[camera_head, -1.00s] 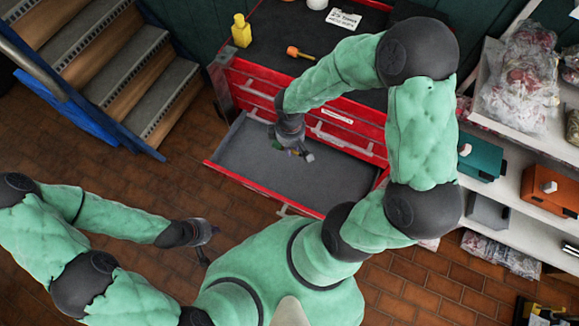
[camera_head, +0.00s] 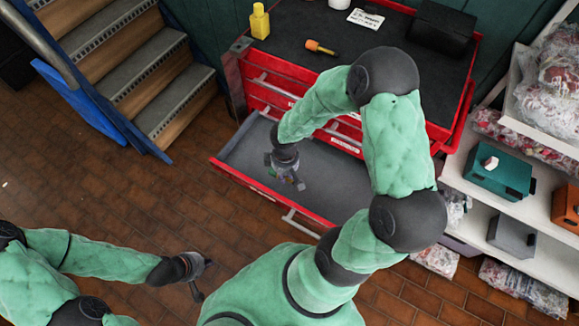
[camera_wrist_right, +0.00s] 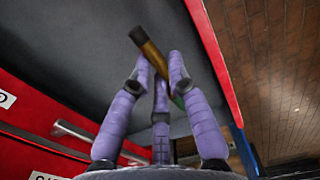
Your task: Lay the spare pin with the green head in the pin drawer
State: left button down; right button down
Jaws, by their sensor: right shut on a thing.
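The spare pin (camera_wrist_right: 153,57) shows in the wrist view as a brass-coloured shaft with a dark end. A little green shows at its other end, partly hidden behind a finger. My right gripper (camera_wrist_right: 163,75) is shut on it, with purple fingers around the shaft. In the head view my right gripper (camera_head: 290,178) is above the open pin drawer (camera_head: 345,185), near its front wall. The drawer has a grey floor and red walls. I cannot tell how high the pin is above the floor. My left gripper (camera_head: 203,276) is empty, its fingers apart, over the brick floor.
The red cabinet's black top (camera_head: 340,70) carries a yellow bottle (camera_head: 260,22), an orange-handled tool (camera_head: 320,47), a label card (camera_head: 366,19) and a black box (camera_head: 443,28). Shelves with a teal box (camera_head: 499,170) stand at the right. Stairs (camera_head: 135,60) rise at the left.

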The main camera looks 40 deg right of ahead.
jog(key=w+d+f+b, duration=0.1)
jog(key=w+f, duration=0.1)
jog(key=w+d+f+b, duration=0.1)
jog(key=w+d+f, duration=0.1)
jog(key=w+f, duration=0.1)
jog(key=w+d+f+b, duration=0.1)
jog(key=w+d+f, duration=0.1)
jog(key=shift+w+d+f, duration=0.1)
jog(key=shift+w+f, duration=0.05)
jog(key=shift+f, duration=0.15)
jog(key=shift+w+d+f+b, duration=0.1)
jog(key=shift+w+f+b, duration=0.05)
jog(key=shift+f+b, duration=1.3)
jog(key=shift+f, duration=0.2)
jog(key=shift+f, duration=0.15)
jog(key=c, duration=1.5)
grip_release()
jog(key=o, duration=0.3)
